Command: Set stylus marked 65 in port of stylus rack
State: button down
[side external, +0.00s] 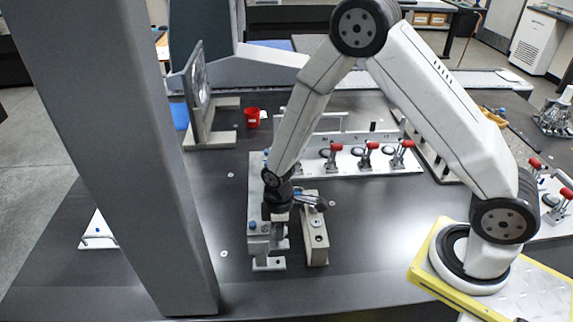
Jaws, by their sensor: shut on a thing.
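My gripper (279,217) points down at the middle of the table, at the front of a pale grey rack (256,190) with small blue marks, which looks like the stylus rack. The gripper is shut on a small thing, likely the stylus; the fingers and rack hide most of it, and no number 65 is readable. I cannot tell whether it touches the rack or sits in a port. A narrow beige block (316,243) with round holes on top stands just right of the gripper.
A thick grey column (120,150) rises at the left front. A white fixture plate (345,160) with several red-handled clamps lies behind. The dark table (370,240) is clear right of the beige block.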

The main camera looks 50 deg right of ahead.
jog(key=shift+f, duration=0.25)
dwell(0.4)
jog(key=shift+c, duration=1.2)
grip_release()
jog(key=shift+r, duration=0.15)
jog(key=shift+r, duration=3.75)
